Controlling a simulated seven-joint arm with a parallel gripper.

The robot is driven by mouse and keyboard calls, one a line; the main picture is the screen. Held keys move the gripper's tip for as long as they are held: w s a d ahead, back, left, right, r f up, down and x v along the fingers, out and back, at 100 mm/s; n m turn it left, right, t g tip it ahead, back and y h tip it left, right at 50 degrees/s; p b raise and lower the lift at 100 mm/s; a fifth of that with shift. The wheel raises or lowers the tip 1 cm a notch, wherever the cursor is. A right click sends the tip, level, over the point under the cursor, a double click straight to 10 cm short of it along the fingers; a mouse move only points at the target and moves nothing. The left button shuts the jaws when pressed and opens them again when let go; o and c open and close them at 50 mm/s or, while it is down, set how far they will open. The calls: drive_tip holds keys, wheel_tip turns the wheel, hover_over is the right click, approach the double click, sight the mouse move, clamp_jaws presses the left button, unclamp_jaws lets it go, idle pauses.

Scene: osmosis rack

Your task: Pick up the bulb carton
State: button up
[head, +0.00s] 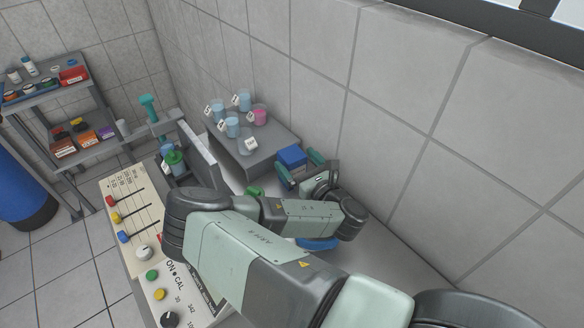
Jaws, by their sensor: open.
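A small blue box (291,157) is on the bench by the tiled wall, at the middle of the head view. It is the only carton-like thing near my gripper, but I cannot read any label that marks it as the bulb carton. My gripper (300,167) is open, with one teal finger to the left of the box and one to the right. The box shows between and just beyond the fingers. I cannot tell whether the fingers touch it. My wrist and arm hide the bench in front of it.
A grey raised stand (262,158) with several labelled beakers is left of the box. A control panel (136,222) with sliders and knobs lies at the left. A shelf (85,150) with small boxes stands far left. The tiled wall is close behind the box.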

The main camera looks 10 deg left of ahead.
sight(289, 150)
drive_tip(key=shift+x, duration=2.7)
drive_tip(key=shift+w+d, duration=0.1)
drive_tip(key=shift+d, duration=0.05)
drive_tip(key=c, duration=1.4)
